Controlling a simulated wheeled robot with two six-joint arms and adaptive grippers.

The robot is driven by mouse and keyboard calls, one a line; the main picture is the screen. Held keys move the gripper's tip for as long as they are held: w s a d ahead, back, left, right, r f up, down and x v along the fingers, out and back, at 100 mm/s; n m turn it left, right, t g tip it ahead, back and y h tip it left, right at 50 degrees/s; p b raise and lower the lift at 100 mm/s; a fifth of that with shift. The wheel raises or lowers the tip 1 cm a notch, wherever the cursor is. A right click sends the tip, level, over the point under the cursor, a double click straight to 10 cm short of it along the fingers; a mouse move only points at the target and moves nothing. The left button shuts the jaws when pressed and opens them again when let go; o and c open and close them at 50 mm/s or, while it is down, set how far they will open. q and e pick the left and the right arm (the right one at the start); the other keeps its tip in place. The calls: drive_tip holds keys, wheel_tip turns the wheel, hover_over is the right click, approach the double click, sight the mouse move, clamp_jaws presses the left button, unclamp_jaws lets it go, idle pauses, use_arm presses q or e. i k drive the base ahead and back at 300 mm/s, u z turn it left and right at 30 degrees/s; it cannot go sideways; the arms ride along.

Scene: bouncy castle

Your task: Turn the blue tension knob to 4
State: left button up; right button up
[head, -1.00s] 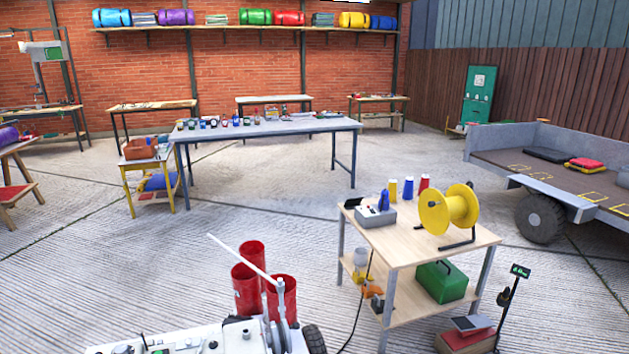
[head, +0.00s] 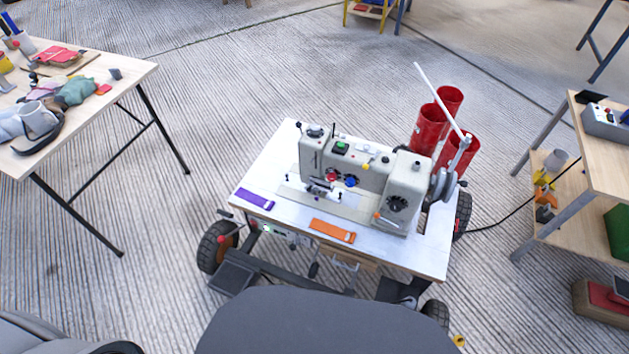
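A grey sewing machine (head: 365,172) stands on a white-topped wheeled table (head: 262,180) in the middle of the head view. A small blue knob (head: 351,181) sits on its front, just right of a red knob (head: 331,175). The marks around the blue knob are too small to read, so I cannot tell its setting. A larger black dial (head: 397,203) is on the right-hand pillar. Neither of my grippers shows in the head view.
Purple (head: 255,199) and orange (head: 332,231) strips lie at the table's front edge. Red cylinders (head: 450,100) stand behind it. A cluttered wooden table (head: 130,75) is at left, a wooden cart (head: 566,130) at right. A cable crosses the floor between them.

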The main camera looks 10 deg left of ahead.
sight(350, 182)
drive_tip(key=k, duration=0.4)
drive_tip(key=z, duration=0.85)
drive_tip(key=i, duration=0.75)
drive_tip(key=u, duration=0.35)
